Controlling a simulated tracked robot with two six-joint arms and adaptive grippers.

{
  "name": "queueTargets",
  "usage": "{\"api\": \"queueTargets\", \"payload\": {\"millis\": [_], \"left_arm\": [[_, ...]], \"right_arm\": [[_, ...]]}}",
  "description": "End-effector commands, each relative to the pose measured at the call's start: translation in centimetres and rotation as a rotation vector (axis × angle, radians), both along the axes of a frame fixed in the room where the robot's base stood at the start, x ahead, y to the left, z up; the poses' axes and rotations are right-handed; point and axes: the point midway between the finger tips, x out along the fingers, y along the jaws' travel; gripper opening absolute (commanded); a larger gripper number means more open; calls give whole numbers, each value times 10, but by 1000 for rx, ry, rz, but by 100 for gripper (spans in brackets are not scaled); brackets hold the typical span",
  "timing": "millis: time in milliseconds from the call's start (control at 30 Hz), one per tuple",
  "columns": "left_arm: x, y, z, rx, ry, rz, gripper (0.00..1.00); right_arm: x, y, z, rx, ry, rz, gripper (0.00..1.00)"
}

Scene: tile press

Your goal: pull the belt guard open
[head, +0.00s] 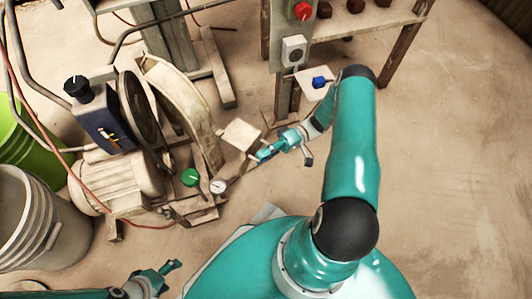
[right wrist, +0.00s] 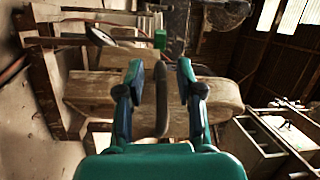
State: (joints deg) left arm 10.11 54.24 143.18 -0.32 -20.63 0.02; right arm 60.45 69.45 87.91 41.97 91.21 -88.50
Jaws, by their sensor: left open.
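The belt guard (head: 182,98) is a long, curved, beige cover beside the dark pulley wheel (head: 138,110) of the machine. In the right wrist view the guard (right wrist: 222,100) lies across the middle. A dark upright handle (right wrist: 162,98) stands out from it between my right fingers. My right gripper (right wrist: 160,70) is open, one finger on each side of the handle, with gaps visible. In the head view my right gripper (head: 264,153) is beside the guard's right side, by a beige plate (head: 241,133). My left gripper (head: 168,267) is open and empty at the bottom left.
A motor (head: 125,178), a green knob (head: 190,177) and a gauge (head: 218,186) are on the machine. A post carries a red knob (head: 302,11). Floor at right is clear.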

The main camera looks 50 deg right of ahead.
Motion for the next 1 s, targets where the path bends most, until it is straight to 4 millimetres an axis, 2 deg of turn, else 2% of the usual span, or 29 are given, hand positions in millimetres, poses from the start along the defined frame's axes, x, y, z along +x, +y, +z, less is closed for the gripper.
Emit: {"api": "queueTargets", "payload": {"millis": [267,367,700,800,1000], "left_arm": [[0,0,1,0,0,0,70],[0,0,1,0,0,0,70],[0,0,1,0,0,0,70],[0,0,1,0,0,0,70],[0,0,1,0,0,0,70]], "right_arm": [[-1,-8,0,-1,-2,-2,36],[-5,-21,-2,-3,-2,-5,36],[-21,-84,-8,-3,-1,-2,36],[-25,-97,-9,-2,1,-1,36],[-30,-113,-10,-1,1,0,36]]}}
